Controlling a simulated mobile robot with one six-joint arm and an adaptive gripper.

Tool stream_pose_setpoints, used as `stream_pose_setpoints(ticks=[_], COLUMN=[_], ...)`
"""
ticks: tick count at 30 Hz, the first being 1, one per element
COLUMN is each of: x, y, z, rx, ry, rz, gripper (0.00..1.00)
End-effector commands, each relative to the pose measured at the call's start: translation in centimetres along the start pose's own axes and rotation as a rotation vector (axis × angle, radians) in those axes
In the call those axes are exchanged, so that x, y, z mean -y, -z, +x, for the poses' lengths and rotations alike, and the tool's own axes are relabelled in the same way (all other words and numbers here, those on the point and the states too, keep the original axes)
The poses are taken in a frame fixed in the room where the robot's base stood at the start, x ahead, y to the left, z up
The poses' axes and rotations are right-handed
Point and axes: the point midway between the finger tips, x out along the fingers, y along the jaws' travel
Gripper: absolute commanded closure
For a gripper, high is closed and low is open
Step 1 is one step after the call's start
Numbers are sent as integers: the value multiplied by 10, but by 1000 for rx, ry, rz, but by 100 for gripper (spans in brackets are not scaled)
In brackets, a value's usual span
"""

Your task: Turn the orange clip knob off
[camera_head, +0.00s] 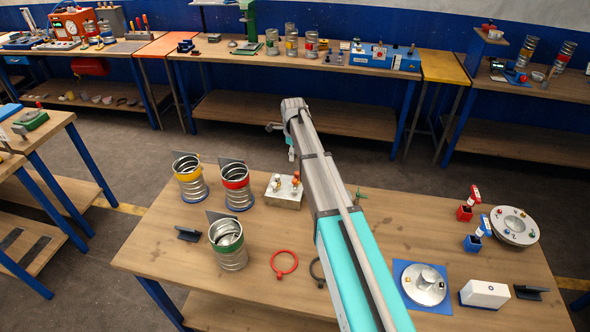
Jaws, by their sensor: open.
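A silver metal box (284,197) stands on the near wooden table, left of my arm. An orange knob (295,179) is on its top right side, and a paler brass-coloured knob (276,184) is to its left. My gripper (291,154) shows only as a small dark end beside my grey arm, just above the orange knob in the picture. It looks open with nothing in it. My arm hides part of it, and I cannot tell whether it touches the knob. The mark or setting of the orange knob is too small to read.
Spiral ducts with yellow (188,176), red (236,184) and green (228,244) bands stand left of the box. A red ring clip (284,263) lies in front. A blue mat (435,305) and white box (484,294) are at right. Benches stand behind.

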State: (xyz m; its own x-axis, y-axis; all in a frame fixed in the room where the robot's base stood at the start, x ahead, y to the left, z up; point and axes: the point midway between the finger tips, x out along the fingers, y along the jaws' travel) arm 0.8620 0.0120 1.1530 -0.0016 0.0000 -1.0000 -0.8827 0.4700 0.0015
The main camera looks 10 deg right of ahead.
Motion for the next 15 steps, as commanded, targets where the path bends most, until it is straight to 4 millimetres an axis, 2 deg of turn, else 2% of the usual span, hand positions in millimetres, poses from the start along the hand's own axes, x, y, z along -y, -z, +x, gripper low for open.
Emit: stream_pose_setpoints(ticks=[15], x=[6], y=[4], z=[0], rx=[0], ry=[0], rz=[29], gripper=[52])
